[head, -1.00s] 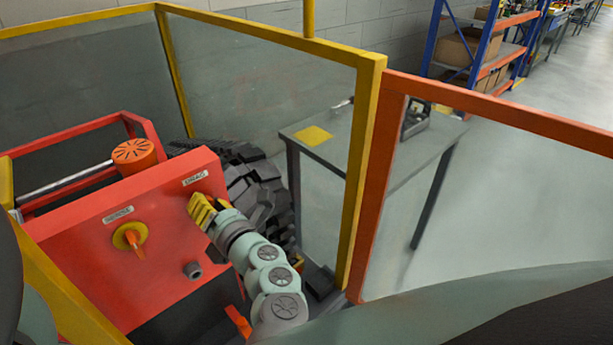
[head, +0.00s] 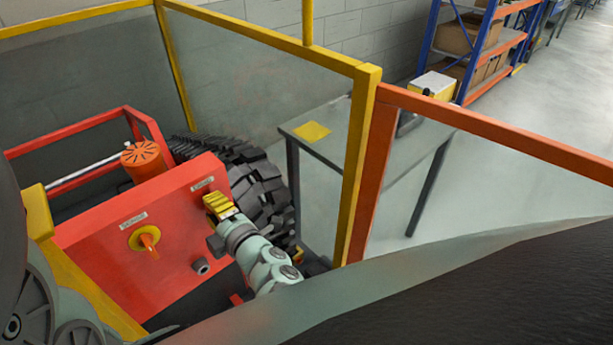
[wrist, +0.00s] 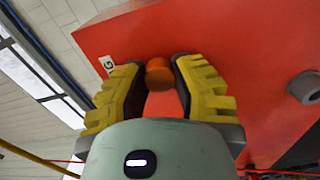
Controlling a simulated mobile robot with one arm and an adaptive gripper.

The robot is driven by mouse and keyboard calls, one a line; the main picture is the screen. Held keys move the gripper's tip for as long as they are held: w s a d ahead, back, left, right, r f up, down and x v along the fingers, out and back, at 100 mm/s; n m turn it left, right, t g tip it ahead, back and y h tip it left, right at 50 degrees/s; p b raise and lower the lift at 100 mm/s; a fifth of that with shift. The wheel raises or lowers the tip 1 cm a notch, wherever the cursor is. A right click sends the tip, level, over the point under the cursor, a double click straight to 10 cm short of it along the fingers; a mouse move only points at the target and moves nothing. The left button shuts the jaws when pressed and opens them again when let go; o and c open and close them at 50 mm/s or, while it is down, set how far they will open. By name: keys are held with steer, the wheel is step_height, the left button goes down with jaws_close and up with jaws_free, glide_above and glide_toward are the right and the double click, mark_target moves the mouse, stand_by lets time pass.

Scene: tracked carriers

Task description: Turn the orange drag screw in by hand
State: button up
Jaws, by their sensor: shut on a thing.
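The orange drag screw (wrist: 159,74) shows in the wrist view as a short round knob on the red panel (wrist: 225,55). My gripper (wrist: 158,72) is shut on it, with one yellow ribbed finger on each side. In the head view, my gripper (head: 218,205) is at the upper right of the red panel (head: 95,262), just below a small white label (head: 202,183). The fingers hide the screw there. Part of a white label ending in G (wrist: 107,64) shows beside the left finger in the wrist view.
An orange-handled knob on a yellow disc (head: 145,238) and a grey stub (head: 200,266) are on the same panel. A black track (head: 262,190) runs behind my gripper. Yellow-framed clear panels (head: 260,90) and an orange-framed one (head: 480,125) stand close on the right.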

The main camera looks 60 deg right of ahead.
stand_by(0.3)
steer(key=shift+w+r+m+p, duration=0.1)
steer(key=shift+r+m+p, duration=0.1)
steer(key=shift+m+p, duration=0.55)
steer(key=m+p, duration=0.1)
steer(key=m, duration=0.2)
steer(key=shift+m+p, duration=0.25)
steer(key=shift+p, duration=0.15)
steer(key=m+p, duration=0.1)
steer(key=m, duration=0.4)
steer(key=shift+f, duration=0.2)
jaws_close()
steer(key=o, duration=1)
jaws_free()
